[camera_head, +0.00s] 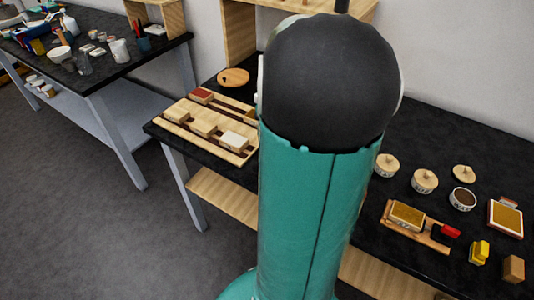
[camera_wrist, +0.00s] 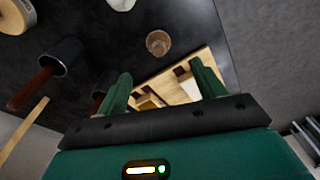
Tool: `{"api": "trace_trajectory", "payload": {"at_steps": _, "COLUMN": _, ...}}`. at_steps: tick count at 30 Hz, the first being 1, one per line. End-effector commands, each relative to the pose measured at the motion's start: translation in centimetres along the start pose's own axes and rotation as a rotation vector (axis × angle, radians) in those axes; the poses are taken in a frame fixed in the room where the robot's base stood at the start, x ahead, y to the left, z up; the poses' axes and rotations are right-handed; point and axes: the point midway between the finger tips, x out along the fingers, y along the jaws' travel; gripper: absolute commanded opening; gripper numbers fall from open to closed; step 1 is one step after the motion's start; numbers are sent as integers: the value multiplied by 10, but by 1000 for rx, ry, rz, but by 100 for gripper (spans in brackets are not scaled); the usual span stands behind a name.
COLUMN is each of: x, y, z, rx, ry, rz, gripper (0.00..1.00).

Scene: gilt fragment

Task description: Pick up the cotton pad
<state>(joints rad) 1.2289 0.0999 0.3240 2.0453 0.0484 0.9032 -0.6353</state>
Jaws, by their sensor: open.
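I cannot pick out the cotton pad for certain. A pale, cream-topped block (camera_head: 234,140) sits at the near right end of a wooden tray (camera_head: 180,127) in the head view and may be it. The tray also bears a red-topped block (camera_head: 201,95) and plain wooden blocks (camera_head: 203,129). In the wrist view my gripper (camera_wrist: 162,84) is open, with nothing seen between its green fingers. The tray (camera_wrist: 196,60) shows beyond the fingers, with blocks partly hidden by them. My arm hides the gripper in the head view.
On the black table, right of my arm, stand several lidded round pots (camera_head: 424,181), an open dark pot (camera_head: 462,199), a gold-faced framed panel (camera_head: 506,218) and a yellow block (camera_head: 479,252). A round wooden disc (camera_head: 233,77) lies behind the tray. A brown cup (camera_wrist: 158,42) shows in the wrist view.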

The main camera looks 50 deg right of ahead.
Motion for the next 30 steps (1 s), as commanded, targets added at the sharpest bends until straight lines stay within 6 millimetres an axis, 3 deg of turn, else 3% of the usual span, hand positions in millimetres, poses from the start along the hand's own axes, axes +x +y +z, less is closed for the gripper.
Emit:
{"api": "trace_trajectory", "payload": {"at_steps": 6, "x": 44, "y": 0, "z": 2, "rx": -1, "ry": -3, "rz": -3, "gripper": 69}}
{"api": "trace_trajectory", "payload": {"at_steps": 14, "x": 66, "y": 1, "z": 3, "rx": 0, "ry": -1, "rz": -1, "gripper": 69}}
{"api": "trace_trajectory", "payload": {"at_steps": 21, "x": 101, "y": 4, "z": 3, "rx": 0, "ry": -3, "rz": -3, "gripper": 69}}
{"api": "trace_trajectory", "payload": {"at_steps": 30, "x": 112, "y": 4, "z": 2, "rx": -1, "ry": 0, "rz": 1, "gripper": 69}}
